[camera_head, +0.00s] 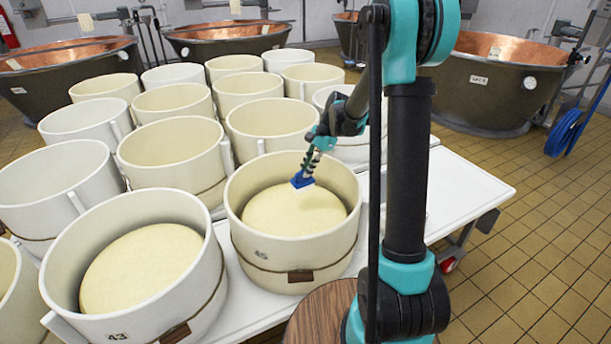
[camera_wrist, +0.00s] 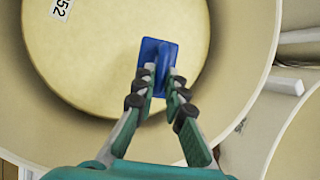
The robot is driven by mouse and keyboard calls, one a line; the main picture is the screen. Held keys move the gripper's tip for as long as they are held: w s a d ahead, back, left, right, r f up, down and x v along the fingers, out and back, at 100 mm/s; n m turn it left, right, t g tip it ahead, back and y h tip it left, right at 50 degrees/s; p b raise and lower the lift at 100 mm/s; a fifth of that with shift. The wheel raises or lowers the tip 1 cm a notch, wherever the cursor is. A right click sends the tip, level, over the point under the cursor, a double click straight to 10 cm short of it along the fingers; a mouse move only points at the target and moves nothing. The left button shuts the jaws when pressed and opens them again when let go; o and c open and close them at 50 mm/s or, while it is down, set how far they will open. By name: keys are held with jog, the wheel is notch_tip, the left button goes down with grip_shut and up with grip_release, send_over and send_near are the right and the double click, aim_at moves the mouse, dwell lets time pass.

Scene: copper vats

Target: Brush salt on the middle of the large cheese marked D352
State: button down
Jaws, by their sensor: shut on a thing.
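The large cheese (camera_head: 287,212) is a pale yellow wheel inside a white round mould (camera_head: 292,250) marked 45. In the wrist view the cheese (camera_wrist: 90,60) carries a white label (camera_wrist: 62,9) cut off by the top edge; only "52" reads. My gripper (camera_head: 312,165) is shut on the handle of a blue brush (camera_head: 302,181). In the wrist view the brush (camera_wrist: 158,50) is over the right part of the cheese, off its middle. I cannot tell whether it touches the surface. No salt can be made out.
A second mould (camera_head: 180,295) marked 43, with another cheese (camera_head: 142,265), stands at the left. Several empty-looking moulds crowd the white table (camera_head: 462,190) behind. The mould's high wall surrounds the brush. Copper vats (camera_head: 490,85) stand at the back.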

jog(key=shift+r, duration=0.9)
jog(key=shift+s, duration=0.1)
